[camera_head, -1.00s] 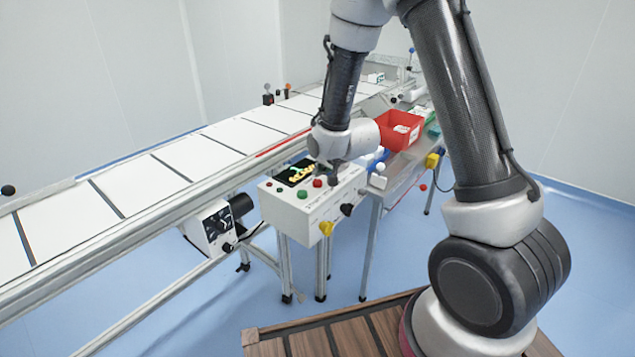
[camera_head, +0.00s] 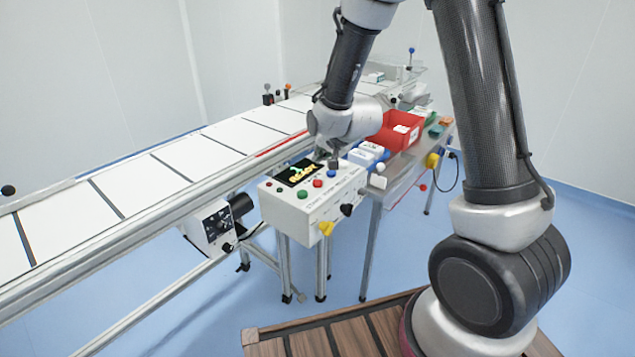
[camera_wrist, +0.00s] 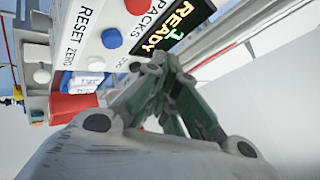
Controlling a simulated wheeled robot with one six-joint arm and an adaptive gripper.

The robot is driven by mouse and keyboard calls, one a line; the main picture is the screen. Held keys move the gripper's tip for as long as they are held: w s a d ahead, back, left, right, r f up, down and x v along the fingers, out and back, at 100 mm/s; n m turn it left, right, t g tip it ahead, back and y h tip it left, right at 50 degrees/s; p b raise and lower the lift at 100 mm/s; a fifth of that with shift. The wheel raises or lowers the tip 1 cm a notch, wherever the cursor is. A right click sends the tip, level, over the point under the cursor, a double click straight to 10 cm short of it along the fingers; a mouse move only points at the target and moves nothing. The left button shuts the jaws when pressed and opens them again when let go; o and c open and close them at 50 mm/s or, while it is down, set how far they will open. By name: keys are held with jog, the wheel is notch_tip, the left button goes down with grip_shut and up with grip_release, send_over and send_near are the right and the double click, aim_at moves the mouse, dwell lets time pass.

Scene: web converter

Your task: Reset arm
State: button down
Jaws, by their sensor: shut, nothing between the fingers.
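My gripper (camera_head: 333,162) hangs over the far right end of a white control box. Its dark fingers also show in the wrist view (camera_wrist: 155,70), closed together with nothing held. The control box (camera_head: 312,208) carries a lit display (camera_head: 297,172) with yellow and green characters; in the wrist view the display (camera_wrist: 170,28) reads READY. A green button (camera_head: 301,194), a red button (camera_head: 317,183) and a blue button (camera_head: 331,174) sit on its top. The wrist view shows the labels PACKS and RESET ZERO. Whether the fingertips touch the box is hard to tell.
A long conveyor (camera_head: 213,150) with white panels runs behind the box. A side table to the right holds a red bin (camera_head: 392,133) and small white and blue boxes (camera_head: 365,152).

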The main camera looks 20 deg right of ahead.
jog(key=s+f+g, duration=0.1)
jog(key=s+f+n+g, duration=0.1)
jog(key=s, duration=0.1)
jog(key=s+f+n+g, duration=0.1)
jog(key=s+f, duration=0.1)
jog(key=shift+s+d+f+h, duration=0.1)
jog(key=shift+s+d+h, duration=0.1)
jog(key=shift+d+h, duration=0.15)
jog(key=s+d+r+n, duration=0.1)
jog(key=s+d+r, duration=0.3)
jog(key=s+r, duration=0.3)
jog(key=s+d+r+n+g+h, duration=0.1)
jog(key=s+d+r, duration=0.3)
jog(key=s+r, duration=0.4)
jog(key=s+d+r+n, duration=0.2)
jog(key=s+d+r, duration=0.3)
jog(key=s, duration=0.8)
notch_tip(320, 180, up, 3)
jog(key=shift+s+f+n+g, duration=0.1)
jog(key=shift+s+n+g, duration=0.2)
jog(key=shift+s, duration=0.1)
